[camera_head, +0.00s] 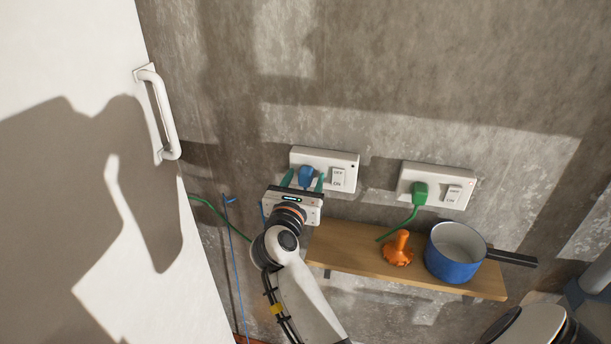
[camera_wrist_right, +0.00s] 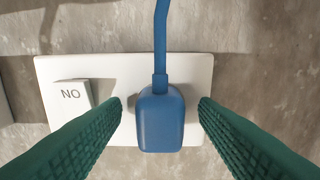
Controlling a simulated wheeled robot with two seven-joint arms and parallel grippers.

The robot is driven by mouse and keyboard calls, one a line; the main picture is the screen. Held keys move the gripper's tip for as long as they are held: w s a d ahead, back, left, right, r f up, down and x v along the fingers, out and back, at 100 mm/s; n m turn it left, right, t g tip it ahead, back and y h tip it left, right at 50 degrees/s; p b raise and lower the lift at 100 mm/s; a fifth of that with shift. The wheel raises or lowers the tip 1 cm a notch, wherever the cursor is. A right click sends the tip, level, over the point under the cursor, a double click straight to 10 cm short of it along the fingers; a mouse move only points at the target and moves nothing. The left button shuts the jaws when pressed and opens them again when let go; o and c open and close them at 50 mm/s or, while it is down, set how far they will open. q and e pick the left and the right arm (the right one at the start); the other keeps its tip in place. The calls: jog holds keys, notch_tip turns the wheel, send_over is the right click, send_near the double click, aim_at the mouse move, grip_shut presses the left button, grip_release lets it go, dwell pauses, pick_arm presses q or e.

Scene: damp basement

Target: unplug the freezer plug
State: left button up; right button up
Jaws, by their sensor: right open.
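A blue plug (camera_head: 306,177) sits in the left wall socket (camera_head: 347,161); the right wrist view shows it (camera_wrist_right: 160,120) with its blue cord. My right gripper (camera_head: 304,182) is open, with one green finger on each side of the blue plug and gaps between. A green plug (camera_head: 419,192) sits in the right wall socket (camera_head: 459,176), its green cord dropping toward the shelf. A white door with a handle, perhaps the freezer (camera_head: 105,60), fills the left. A green cord (camera_head: 215,212) emerges beside it; its middle stretch is hidden. My left gripper is not in view.
A wooden shelf (camera_head: 345,255) below the sockets holds an orange object (camera_head: 398,250) and a blue pot (camera_head: 452,262), whose black handle juts right. A thin blue cord (camera_head: 236,270) hangs left of my right arm. Each socket has a rocker switch.

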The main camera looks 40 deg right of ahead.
dwell(0.4)
grip_shut()
jog(key=shift+a+f, duration=0.1)
